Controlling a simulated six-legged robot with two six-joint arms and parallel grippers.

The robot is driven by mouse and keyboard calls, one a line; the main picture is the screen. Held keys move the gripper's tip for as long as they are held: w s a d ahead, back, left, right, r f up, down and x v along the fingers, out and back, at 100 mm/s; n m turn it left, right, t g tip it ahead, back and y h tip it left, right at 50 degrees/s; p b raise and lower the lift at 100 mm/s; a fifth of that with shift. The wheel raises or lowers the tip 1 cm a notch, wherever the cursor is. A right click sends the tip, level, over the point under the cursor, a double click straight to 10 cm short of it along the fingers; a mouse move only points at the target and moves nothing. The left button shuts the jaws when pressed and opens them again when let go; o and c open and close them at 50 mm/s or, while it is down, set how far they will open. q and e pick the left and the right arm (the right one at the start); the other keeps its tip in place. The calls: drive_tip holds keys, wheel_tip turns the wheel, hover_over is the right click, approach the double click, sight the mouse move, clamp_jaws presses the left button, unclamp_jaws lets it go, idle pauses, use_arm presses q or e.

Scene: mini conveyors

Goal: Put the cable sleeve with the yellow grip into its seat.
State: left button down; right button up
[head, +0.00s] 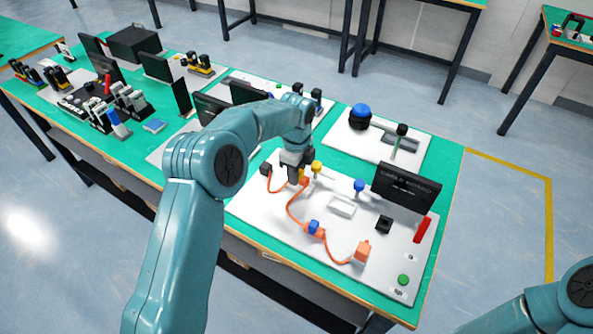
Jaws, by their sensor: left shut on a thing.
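My left gripper (297,174) comes down from above at the left part of the white cable board (265,215). It is shut on the cable sleeve with the yellow grip (293,177); only a bit of yellow shows below the fingers. The orange cable (291,208) runs through there from a small black block (266,169). A yellow-topped post (316,167) stands just right of the gripper. I cannot tell which part is the sleeve's seat, or whether the sleeve touches the board. My right gripper is out of view; only part of that arm shows at lower right.
The cable continues to a blue grip (313,227) and an orange plug (361,252). A blue-topped post (359,187), a white tray (342,206), a black socket (383,225) and a dark sign (406,188) stand on the board. A green button (403,280) is near its front-right corner.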

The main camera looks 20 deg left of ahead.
use_arm(q)
drive_tip(key=shift+f, duration=0.1)
drive_tip(key=shift+f+b, duration=0.6)
drive_tip(key=shift+f, duration=0.3)
drive_tip(key=c, duration=0.8)
unclamp_jaws()
drive_tip(key=shift+o, duration=0.2)
wheel_tip(320, 180, up, 16)
drive_tip(key=p, duration=0.1)
drive_tip(key=shift+r, duration=0.15)
